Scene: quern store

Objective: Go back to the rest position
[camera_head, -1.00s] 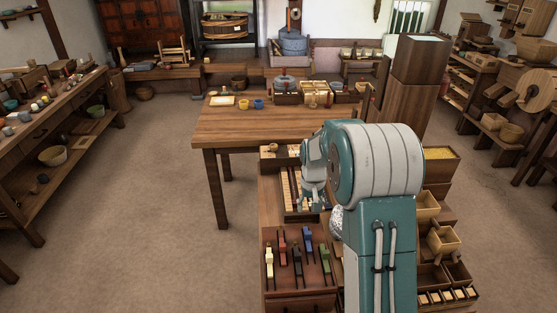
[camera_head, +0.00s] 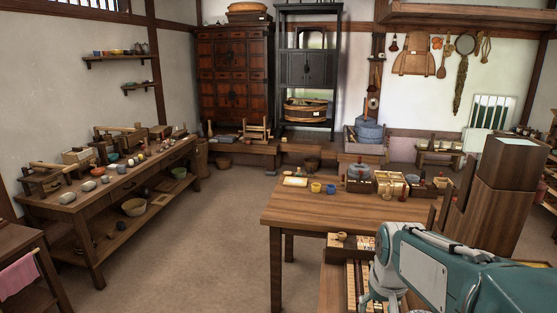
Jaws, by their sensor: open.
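My arm, teal and light grey, fills the lower right of the head view. Its wrist end hangs at the left side of the arm, over a wooden tray of pale strips (camera_head: 354,285) on a stand in front of the table. The jaws of my gripper do not show; the arm and the bottom edge of the picture hide that area. I see nothing held.
A wooden table (camera_head: 330,211) stands just beyond my arm, with a yellow cup (camera_head: 316,187), a blue cup (camera_head: 331,189) and boxes. A tall wooden block (camera_head: 503,190) rises right of it. A long workbench (camera_head: 100,192) lines the left wall. Open floor (camera_head: 200,250) lies between.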

